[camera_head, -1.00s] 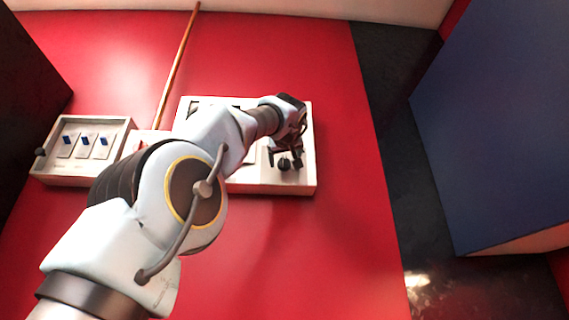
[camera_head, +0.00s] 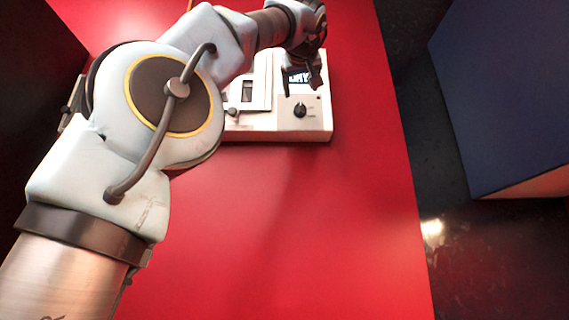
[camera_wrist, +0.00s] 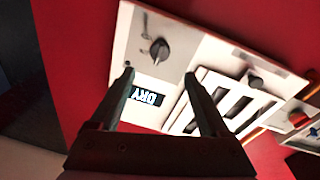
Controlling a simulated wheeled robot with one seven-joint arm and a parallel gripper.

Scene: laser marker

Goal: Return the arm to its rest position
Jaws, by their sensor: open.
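My arm reaches from the lower left over the red panel in the head view. My gripper (camera_head: 314,80) is at the top, over the white control box (camera_head: 280,122). In the wrist view my gripper (camera_wrist: 157,80) has its two fingers apart with nothing between them but the box behind. The box shows a black knob (camera_wrist: 159,52), a small display reading "DRY" (camera_wrist: 147,97) and a framed set of slots (camera_wrist: 225,100). The knob also shows in the head view (camera_head: 300,110), just below the gripper and clear of it. My arm hides the left part of the box.
The red surface (camera_head: 320,220) is bare below the box. A dark blue block (camera_head: 510,90) stands at the right, past a dark floor strip (camera_head: 430,150). A dark block (camera_head: 25,90) is at the left. A second switch box (camera_wrist: 308,135) shows at the wrist view's right edge.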

